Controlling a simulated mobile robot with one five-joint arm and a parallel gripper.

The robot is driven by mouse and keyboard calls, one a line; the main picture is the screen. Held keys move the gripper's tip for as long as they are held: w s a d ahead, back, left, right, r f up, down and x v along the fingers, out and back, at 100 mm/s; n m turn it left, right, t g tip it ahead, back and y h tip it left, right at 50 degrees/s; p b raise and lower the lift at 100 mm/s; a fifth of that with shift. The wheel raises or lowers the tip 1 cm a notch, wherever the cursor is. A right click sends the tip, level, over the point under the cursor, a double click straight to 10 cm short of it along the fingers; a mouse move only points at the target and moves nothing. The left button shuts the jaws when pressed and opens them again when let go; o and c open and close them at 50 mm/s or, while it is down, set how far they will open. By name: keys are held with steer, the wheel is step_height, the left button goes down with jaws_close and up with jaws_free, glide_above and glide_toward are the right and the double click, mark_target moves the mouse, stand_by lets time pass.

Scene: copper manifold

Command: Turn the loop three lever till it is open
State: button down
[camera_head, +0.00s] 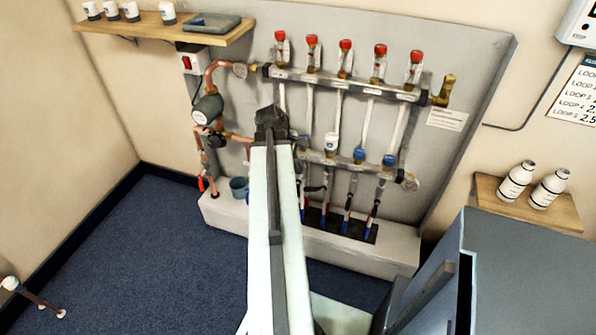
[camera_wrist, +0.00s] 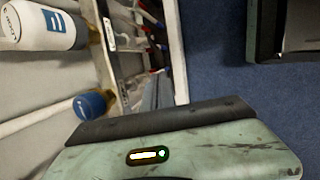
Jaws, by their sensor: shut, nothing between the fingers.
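The copper manifold hangs on a grey panel in the head view, with its lower bar (camera_head: 342,161) beneath white and blue valve caps. Below that bar, small dark levers sit on the loop pipes; the one under the white cap (camera_head: 331,141), third from left, looks like loop three (camera_head: 327,180), though no label is readable there.
A white-and-blue valve cap (camera_wrist: 45,25) and a blue one (camera_wrist: 92,104) are close to the left in the wrist view. A pump (camera_head: 207,108) is left of the manifold. A grey cabinet (camera_head: 530,265) stands at lower right.

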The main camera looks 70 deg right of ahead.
mark_target(309, 189)
steer(key=b+x, duration=0.9)
steer(key=x, duration=0.2)
steer(key=shift+f, duration=0.1)
steer(key=shift+f+b, duration=0.2)
steer(key=shift+b, duration=0.15)
steer(key=shift+s+r, duration=0.1)
